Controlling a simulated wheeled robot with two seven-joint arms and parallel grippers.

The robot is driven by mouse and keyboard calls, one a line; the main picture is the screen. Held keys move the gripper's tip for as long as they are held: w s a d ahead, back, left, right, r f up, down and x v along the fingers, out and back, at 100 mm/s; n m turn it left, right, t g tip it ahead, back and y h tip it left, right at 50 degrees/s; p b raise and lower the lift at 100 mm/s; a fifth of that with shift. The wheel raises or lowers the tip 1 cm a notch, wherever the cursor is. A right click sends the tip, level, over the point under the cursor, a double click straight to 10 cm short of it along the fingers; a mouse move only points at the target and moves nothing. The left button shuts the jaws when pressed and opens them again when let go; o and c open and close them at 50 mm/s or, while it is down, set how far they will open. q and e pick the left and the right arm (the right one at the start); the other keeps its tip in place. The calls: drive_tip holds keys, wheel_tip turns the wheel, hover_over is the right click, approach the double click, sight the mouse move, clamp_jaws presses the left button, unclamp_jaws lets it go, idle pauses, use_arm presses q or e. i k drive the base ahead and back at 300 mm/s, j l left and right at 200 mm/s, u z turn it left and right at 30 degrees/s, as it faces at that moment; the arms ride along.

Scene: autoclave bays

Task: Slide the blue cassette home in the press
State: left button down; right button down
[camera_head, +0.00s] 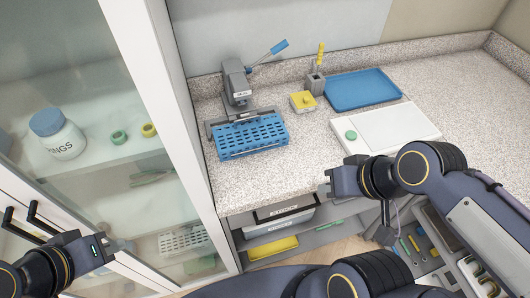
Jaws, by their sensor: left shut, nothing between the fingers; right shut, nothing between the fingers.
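The blue cassette (252,141) is a slotted blue tray that sticks out of the front of the grey press (238,85). The press has a raised lever with a blue handle and stands at the back left of the counter. My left gripper (113,247) is shut and empty at the lower left, in front of the glass cabinet and far from the cassette. My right gripper (331,183) is shut and empty near the counter's front edge, to the right of and nearer than the cassette, not touching it.
A yellow block (303,101), a grey holder (316,82) with a yellow tool, a blue tray (361,90) and a white board (393,132) with a green disc lie to the right. A glass cabinet (120,75) stands left. The counter before the cassette is clear. Open drawers are below.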

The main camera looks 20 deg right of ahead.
sight(276, 145)
drive_tip(key=k+u, duration=0.4)
drive_tip(key=k+j+u, duration=0.15)
drive_tip(key=u, duration=0.2)
drive_tip(key=l+u, duration=0.25)
drive_tip(key=l, duration=0.2)
drive_tip(key=l+u, duration=0.25)
drive_tip(key=l, duration=0.15)
drive_tip(key=k+l+u, duration=0.1)
drive_tip(key=l+u, duration=0.15)
drive_tip(key=l, duration=0.2)
drive_tip(key=k+l+u, duration=0.2)
drive_tip(key=l, duration=0.2)
drive_tip(key=i, duration=0.05)
